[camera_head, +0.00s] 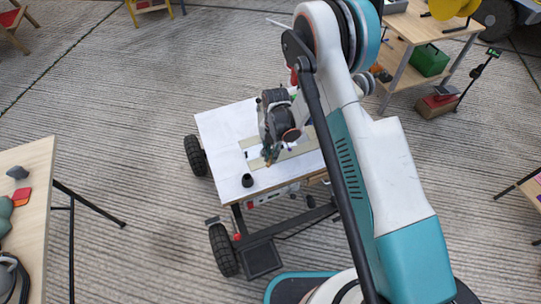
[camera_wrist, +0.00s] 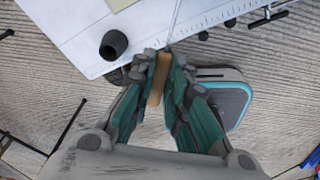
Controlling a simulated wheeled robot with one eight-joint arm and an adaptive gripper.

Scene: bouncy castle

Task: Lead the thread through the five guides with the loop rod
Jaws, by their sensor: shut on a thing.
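My gripper (camera_wrist: 163,62) is shut on a wooden handle (camera_wrist: 157,80), which looks like the loop rod's handle. A thin grey rod (camera_wrist: 174,20) runs from it toward the top edge of the wrist view. The loop end is out of that view. In the head view my gripper (camera_head: 269,158) is over the white tabletop (camera_head: 217,124), by a pale beige strip (camera_head: 300,149). I cannot make out the guides or the thread; my arm covers part of the tabletop.
A dark open cup (camera_head: 247,180) stands near the tabletop's front edge; it also shows in the wrist view (camera_wrist: 113,44). The white-topped table has black wheels (camera_head: 223,250). Another wooden table (camera_head: 35,170) stands at left, and a workbench (camera_head: 440,27) at upper right.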

